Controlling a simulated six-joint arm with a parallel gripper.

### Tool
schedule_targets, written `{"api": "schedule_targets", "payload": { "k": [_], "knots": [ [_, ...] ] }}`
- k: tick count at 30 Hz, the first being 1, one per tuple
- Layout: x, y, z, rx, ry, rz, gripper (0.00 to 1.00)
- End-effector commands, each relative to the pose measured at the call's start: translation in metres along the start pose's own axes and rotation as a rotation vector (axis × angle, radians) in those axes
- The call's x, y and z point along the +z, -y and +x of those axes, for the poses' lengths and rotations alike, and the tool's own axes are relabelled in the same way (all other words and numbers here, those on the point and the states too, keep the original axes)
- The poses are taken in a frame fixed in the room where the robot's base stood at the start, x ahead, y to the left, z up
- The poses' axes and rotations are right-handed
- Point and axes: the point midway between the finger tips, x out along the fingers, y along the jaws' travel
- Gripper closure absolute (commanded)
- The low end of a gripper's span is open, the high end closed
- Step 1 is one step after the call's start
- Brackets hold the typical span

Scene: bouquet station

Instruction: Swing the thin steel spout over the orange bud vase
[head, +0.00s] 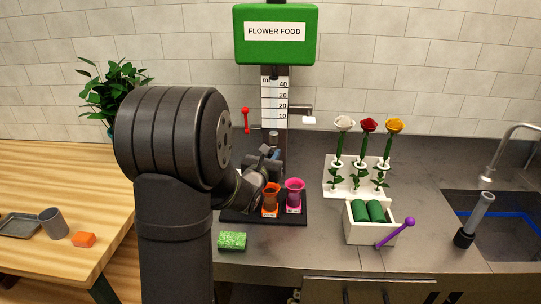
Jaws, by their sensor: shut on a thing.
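The orange bud vase (269,204) stands on a black tray (301,220) below the dispenser, beside a pink vase (294,187). My gripper (271,156) is just above and behind the orange vase, under the dispenser column. It is shut on what appears to be the thin steel spout, but my gripper and arm hide most of the spout. A short steel piece (273,137) shows just above the gripper. I cannot tell whether the spout's tip is over the orange vase.
The green FLOWER FOOD tank (275,54) tops the column, with a red lever (246,119) left. Three roses (367,126) stand in a white rack, right.

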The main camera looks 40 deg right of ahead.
Motion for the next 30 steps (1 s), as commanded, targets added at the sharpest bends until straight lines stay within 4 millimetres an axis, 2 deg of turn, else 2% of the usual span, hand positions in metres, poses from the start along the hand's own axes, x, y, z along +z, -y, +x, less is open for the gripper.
{"api": "schedule_targets", "payload": {
  "k": [8, 9, 11, 12, 23, 26, 30],
  "knots": [
    [0.000, -0.001, 0.000, 0.001, 0.001, 0.000, 1.00],
    [0.001, -0.001, 0.000, 0.001, 0.001, 0.000, 0.77],
    [0.000, -0.001, 0.000, 0.001, 0.001, 0.000, 0.65],
    [0.000, -0.001, 0.000, 0.001, 0.001, 0.000, 0.63],
    [0.001, -0.001, -0.006, 0.001, 0.001, 0.000, 0.63],
    [0.001, -0.001, -0.020, 0.001, 0.001, 0.000, 0.63],
    [0.001, -0.001, -0.051, 0.002, 0.000, -0.001, 0.63]
  ]
}}
